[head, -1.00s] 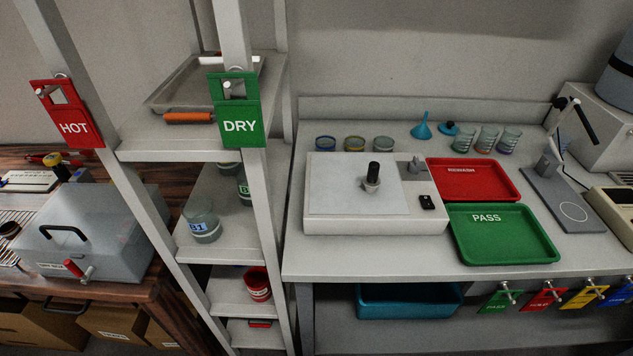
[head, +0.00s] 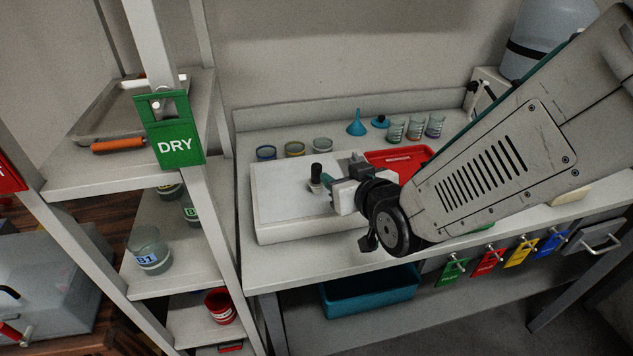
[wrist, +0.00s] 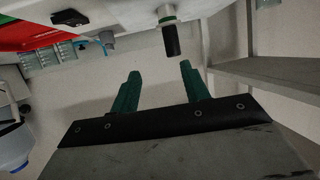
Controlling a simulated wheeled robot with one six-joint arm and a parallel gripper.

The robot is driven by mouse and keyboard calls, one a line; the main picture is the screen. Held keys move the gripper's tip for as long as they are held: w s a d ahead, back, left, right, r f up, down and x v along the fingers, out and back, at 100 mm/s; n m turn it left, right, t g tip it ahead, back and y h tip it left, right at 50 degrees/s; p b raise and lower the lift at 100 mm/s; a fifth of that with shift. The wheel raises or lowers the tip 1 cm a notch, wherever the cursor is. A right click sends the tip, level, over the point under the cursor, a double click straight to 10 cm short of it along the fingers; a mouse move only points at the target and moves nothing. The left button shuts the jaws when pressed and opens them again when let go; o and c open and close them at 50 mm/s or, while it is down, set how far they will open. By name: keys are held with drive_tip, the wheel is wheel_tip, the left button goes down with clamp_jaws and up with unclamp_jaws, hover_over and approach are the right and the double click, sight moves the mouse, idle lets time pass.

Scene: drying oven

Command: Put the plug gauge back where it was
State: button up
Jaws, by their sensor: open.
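The plug gauge (head: 317,172) has a black handle above a pale metal part and stands upright on the white flat-topped unit (head: 275,205) on the bench. In the wrist view the gauge's black handle (wrist: 172,42) appears upside down, just beyond the fingertips. My gripper (head: 328,181) has green fingers and is beside the gauge, on its right in the head view. In the wrist view my gripper (wrist: 160,69) is open, with nothing between its fingers. My arm hides the right part of the unit and most of the green tray in the head view.
A red tray (head: 400,154) lies behind my arm. Several glass beakers (head: 415,128), a blue funnel (head: 357,122) and small round dishes (head: 295,149) line the back. A shelf rack post with a green DRY tag (head: 175,135) stands left of the bench.

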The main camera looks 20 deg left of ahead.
sight(319, 170)
drive_tip(key=shift+s+a+f+y, duration=0.1)
drive_tip(key=shift+s+a+y, duration=0.1)
drive_tip(key=shift+a, duration=0.2)
drive_tip(key=shift+s+a+f+y, duration=0.1)
drive_tip(key=shift+a+y, duration=0.1)
drive_tip(key=shift+a, duration=0.15)
drive_tip(key=shift+w+a, duration=0.1)
drive_tip(key=shift+a, duration=0.25)
drive_tip(key=x, duration=0.7)
drive_tip(key=shift+w+a+f, duration=0.1)
drive_tip(key=shift+f, duration=0.15)
clamp_jaws()
